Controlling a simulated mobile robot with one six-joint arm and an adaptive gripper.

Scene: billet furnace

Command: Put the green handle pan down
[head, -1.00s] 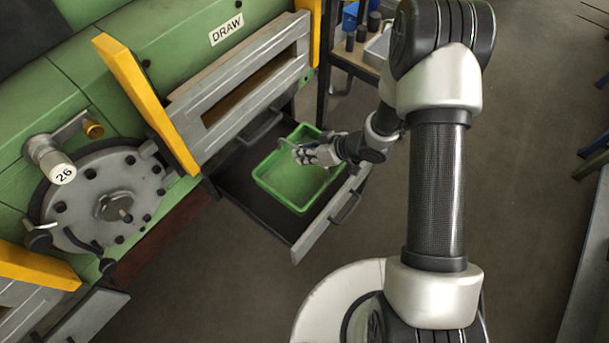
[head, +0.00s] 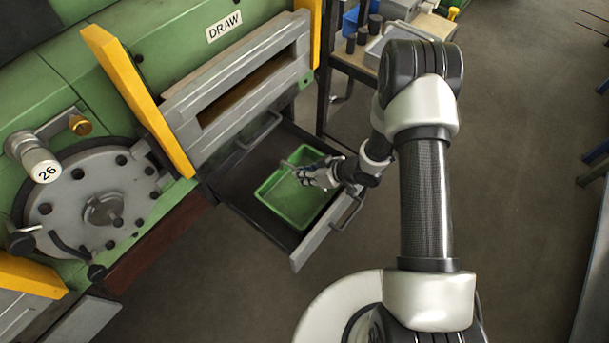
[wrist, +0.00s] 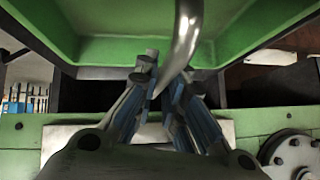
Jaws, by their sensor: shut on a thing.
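The green pan (head: 273,209) is an open rectangular tray with a thin metal handle. In the head view it is over the pulled-out drawer (head: 232,212); I cannot tell whether its underside touches the drawer floor. My gripper (head: 306,176) is over the pan and shut on the handle. In the wrist view the curved metal handle (wrist: 188,30) runs down to the blue-padded fingers of my gripper (wrist: 163,90). The pan's green wall (wrist: 110,50) fills the upper part there. The fingers cover the gripped part of the handle.
The drawer's grey front (head: 318,240) has a bar handle. The green machine (head: 110,50) with yellow posts and a round grey plate (head: 95,205) stands left. A bench with blue bins (head: 352,20) is behind. Floor to the right (head: 520,160) is clear.

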